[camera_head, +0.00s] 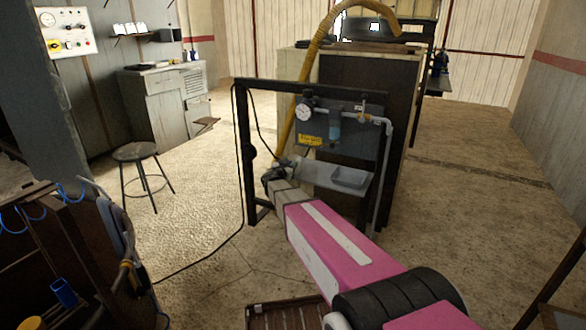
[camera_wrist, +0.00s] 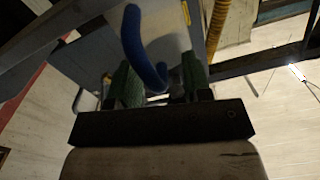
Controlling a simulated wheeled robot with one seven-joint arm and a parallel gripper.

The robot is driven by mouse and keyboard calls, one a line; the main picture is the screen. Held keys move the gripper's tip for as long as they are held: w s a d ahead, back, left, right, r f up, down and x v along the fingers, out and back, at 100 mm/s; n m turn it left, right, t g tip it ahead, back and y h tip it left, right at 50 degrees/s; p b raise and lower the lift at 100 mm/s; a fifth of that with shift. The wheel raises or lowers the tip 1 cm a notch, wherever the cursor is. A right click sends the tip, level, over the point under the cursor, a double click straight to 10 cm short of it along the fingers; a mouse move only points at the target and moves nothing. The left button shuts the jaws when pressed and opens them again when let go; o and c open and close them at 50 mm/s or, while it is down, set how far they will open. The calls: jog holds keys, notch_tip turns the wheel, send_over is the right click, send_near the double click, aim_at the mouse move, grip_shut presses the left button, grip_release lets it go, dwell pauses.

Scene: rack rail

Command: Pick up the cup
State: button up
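In the wrist view, my gripper (camera_wrist: 162,78) has its two green-padded fingers apart. A curved blue piece (camera_wrist: 134,35), like a cup handle, dips into the gap between them. It joins a pale grey rounded surface (camera_wrist: 175,30) that looks like the cup's body, cut off by the top edge. I see no clear contact between pads and handle. In the head view, my gripper (camera_head: 276,176) is at the left end of the rack's grey shelf. The cup does not show clearly there; my gripper and wrist may hide it.
A dark frame (camera_head: 243,140) with a gauge panel (camera_head: 355,138) stands around the shelf (camera_head: 318,176). A yellow hose (camera_head: 306,75) hangs behind my gripper. A stool (camera_head: 135,153) stands left, with open floor between.

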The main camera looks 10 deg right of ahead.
grip_shut()
jog(key=shift+r, duration=0.15)
